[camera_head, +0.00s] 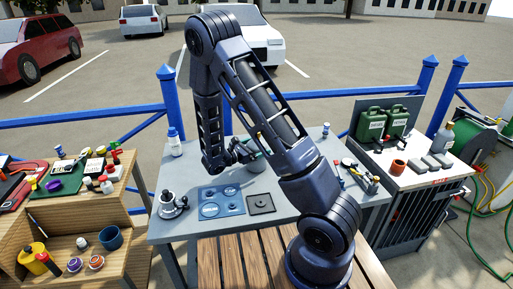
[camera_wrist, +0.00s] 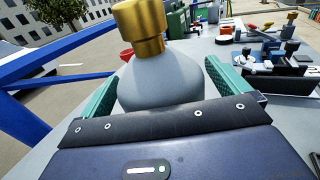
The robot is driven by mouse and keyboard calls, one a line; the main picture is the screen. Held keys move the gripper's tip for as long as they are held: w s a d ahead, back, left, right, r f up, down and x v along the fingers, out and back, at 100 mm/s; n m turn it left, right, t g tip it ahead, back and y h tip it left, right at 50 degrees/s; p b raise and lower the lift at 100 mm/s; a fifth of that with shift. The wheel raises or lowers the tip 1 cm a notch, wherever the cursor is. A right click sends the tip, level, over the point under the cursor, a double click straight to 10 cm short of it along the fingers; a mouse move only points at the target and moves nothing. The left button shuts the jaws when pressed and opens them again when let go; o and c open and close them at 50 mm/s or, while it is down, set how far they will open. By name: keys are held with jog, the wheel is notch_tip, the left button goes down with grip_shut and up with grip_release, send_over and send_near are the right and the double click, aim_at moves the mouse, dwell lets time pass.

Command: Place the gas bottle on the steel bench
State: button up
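The gas bottle (camera_wrist: 165,82) is pale grey with a brass-coloured valve top (camera_wrist: 140,25). In the wrist view it fills the space between the two teal fingers of my gripper (camera_wrist: 163,92), which press against its sides. In the head view my gripper (camera_head: 247,153) is low over the middle of the grey steel bench (camera_head: 218,232). There the bottle is mostly hidden by my arm, and I cannot tell whether its base touches the bench top.
On the bench are a blue plate with round recesses (camera_head: 221,201), a dark square plate (camera_head: 261,204), a metal device (camera_head: 171,205) and a white-blue bottle (camera_head: 174,141). Small tools lie at the right. A wooden shelf (camera_head: 107,213) stands left; a cabinet with green cans (camera_head: 372,124) stands right.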

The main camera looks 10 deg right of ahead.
jog(key=shift+r, duration=0.1)
jog(key=shift+a, duration=0.15)
jog(key=v, duration=1.1)
jog(key=shift+s+a, duration=0.15)
jog(key=shift+a, duration=0.2)
jog(key=w+d+r+t, duration=0.1)
jog(key=d+r, duration=0.4)
jog(key=r, duration=0.2)
notch_tip(320, 180, down, 8)
jog(key=shift+n+y, duration=0.3)
jog(key=shift+n, duration=0.1)
jog(key=shift+w+x, duration=0.2)
jog(key=shift+x, duration=3.4)
jog(key=shift+a, duration=0.1)
